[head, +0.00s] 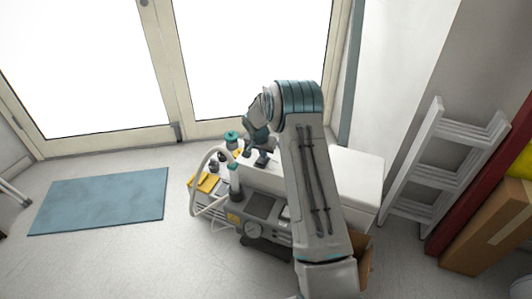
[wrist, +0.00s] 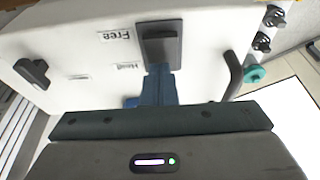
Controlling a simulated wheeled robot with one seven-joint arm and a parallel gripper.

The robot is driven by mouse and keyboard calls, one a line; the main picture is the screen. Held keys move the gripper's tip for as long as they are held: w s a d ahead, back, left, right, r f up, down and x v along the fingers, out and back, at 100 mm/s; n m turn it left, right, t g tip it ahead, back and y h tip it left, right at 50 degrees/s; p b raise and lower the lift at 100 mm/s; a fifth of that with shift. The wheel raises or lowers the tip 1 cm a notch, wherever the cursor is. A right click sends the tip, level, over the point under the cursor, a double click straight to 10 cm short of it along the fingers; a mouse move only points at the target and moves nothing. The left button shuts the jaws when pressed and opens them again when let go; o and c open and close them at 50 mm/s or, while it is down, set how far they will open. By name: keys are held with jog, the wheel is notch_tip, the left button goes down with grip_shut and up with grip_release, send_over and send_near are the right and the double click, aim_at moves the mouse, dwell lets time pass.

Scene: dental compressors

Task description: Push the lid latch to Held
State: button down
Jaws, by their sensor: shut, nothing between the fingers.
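The white lid (wrist: 90,45) fills the upper part of the wrist view. The grey lid latch (wrist: 160,40) sits on it, with a dark block on its plate. The upside-down label "Free" (wrist: 115,34) is beside the plate's upper part, and "Held" (wrist: 128,65) is lower, nearer my gripper. My gripper (wrist: 158,72) is shut and empty, its blue fingertips at the latch's near end. I cannot tell whether they touch it. In the head view my arm reaches over the compressor's white housing (head: 357,178), partly hiding it.
A black handle (wrist: 32,72) and a dark curved bar (wrist: 232,75) stand on either side of the latch. A ladder (head: 440,165) leans at right. A blue mat (head: 100,200) lies on clear floor at left.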

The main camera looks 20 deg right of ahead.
jog(key=shift+s+a+b, duration=0.3)
jog(key=shift+s+a, duration=0.35)
jog(key=shift+d, duration=0.1)
jog(key=shift+r, duration=0.25)
jog(key=p+v, duration=0.2)
jog(key=v, duration=1.1)
jog(key=shift+r+p, duration=0.2)
jog(key=shift+p, duration=0.15)
jog(key=shift+f, duration=0.1)
